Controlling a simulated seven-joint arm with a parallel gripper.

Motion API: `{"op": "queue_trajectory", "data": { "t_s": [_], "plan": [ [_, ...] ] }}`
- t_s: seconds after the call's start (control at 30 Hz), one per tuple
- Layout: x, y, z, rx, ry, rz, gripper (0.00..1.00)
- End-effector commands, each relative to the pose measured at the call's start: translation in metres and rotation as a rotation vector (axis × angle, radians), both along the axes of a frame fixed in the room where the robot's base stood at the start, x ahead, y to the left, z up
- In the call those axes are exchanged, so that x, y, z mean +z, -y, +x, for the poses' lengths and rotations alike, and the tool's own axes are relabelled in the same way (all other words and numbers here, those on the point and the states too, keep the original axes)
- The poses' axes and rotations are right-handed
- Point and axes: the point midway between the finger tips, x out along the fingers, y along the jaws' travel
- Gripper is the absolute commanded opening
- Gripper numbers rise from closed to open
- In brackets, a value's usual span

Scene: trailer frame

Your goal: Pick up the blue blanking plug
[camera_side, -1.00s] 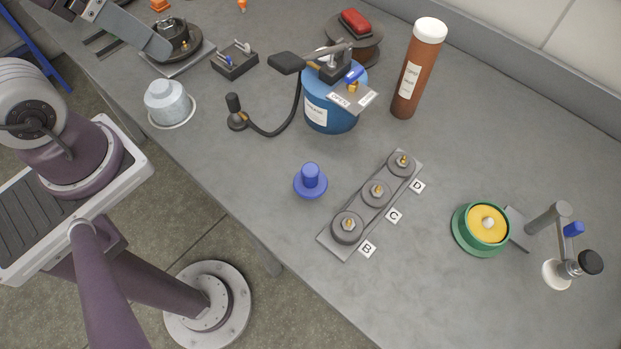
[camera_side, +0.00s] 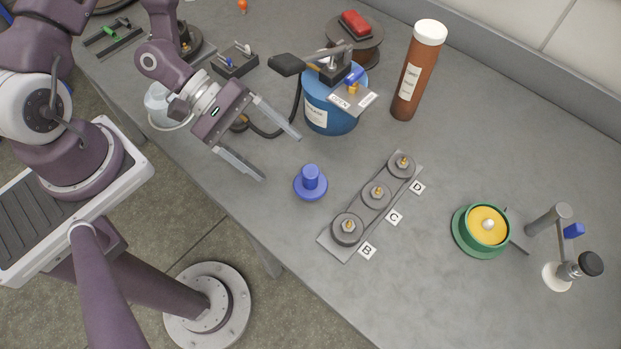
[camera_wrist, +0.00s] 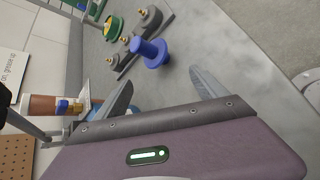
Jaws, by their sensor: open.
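The blue blanking plug (camera_side: 310,182) stands upright on the grey bench, a round flange with a narrower knob on top. It also shows in the wrist view (camera_wrist: 152,52), ahead of and between my fingers. My gripper (camera_side: 281,157) is open and empty, up and to the left of the plug in the side view, with its fingers pointing toward it. Both fingertips are apart from the plug. In the wrist view my gripper (camera_wrist: 161,95) shows its two fingers spread wide.
A plate with round fittings (camera_side: 376,193) labelled B, C, D sits just right of the plug. A blue canister (camera_side: 325,115) with a lever and black hose stands behind. A brown bottle (camera_side: 415,75) and a green-rimmed yellow dish (camera_side: 467,238) stand farther right.

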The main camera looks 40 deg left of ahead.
Motion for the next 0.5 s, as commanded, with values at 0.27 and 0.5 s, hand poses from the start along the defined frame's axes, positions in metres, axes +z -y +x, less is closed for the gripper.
{"op": "queue_trajectory", "data": {
  "t_s": [0.27, 0.5],
  "plan": [
    [-0.006, 0.028, -0.012, 0.378, -0.550, -0.381, 0.81],
    [-0.020, 0.058, -0.003, 0.384, -0.571, -0.390, 0.81]
  ]
}}
